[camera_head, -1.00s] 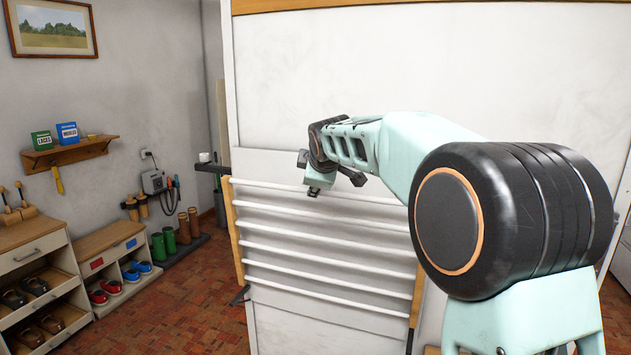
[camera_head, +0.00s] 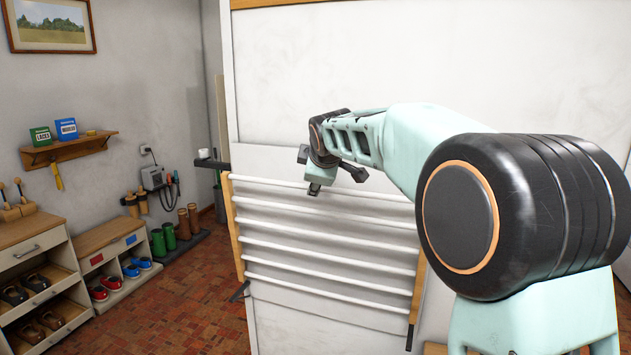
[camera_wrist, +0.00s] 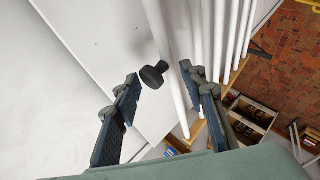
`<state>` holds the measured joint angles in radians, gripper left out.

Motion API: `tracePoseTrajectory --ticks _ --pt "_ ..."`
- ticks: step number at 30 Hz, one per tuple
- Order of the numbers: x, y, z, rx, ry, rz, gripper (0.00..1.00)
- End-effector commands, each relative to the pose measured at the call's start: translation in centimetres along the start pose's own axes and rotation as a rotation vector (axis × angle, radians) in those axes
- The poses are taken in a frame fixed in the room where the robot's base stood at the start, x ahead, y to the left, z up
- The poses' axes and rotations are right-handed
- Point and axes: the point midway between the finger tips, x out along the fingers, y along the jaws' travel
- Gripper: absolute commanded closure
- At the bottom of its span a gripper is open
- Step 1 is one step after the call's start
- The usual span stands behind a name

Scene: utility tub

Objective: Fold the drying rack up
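The drying rack (camera_head: 237,240) is on the white panel in the head view, with several white bars between wooden side rails. Its bars also show in the wrist view (camera_wrist: 197,45). My gripper (camera_head: 333,180) is by the rack's top bar, near its middle. In the wrist view my gripper (camera_wrist: 160,82) has its two dark fingers spread apart. I cannot tell whether a finger touches the bar. Nothing is gripped.
A wooden shelf (camera_head: 68,150) with small boxes hangs on the left wall. A shoe cabinet (camera_head: 30,240) and a lower bench (camera_head: 105,240) stand below, beside boots (camera_head: 183,223). The brick-patterned floor (camera_head: 180,310) left of the rack is clear.

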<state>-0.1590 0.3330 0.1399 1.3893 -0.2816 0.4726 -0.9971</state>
Motion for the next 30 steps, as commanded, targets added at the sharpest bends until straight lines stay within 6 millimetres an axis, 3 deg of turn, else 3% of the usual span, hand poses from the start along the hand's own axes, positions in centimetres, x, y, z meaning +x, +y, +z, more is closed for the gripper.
tracePoseTrajectory --ticks 9,15,21,30 --pt "-6.2 0.1 0.0 -0.001 0.0 0.003 0.61" --pt "-9.2 -0.1 0.1 0.0 -0.001 0.0 0.61" --pt "-10.6 -0.1 0.0 -0.001 -0.001 -0.001 0.61" --pt "-10.7 -0.1 0.0 -0.001 -0.001 -0.002 0.62"
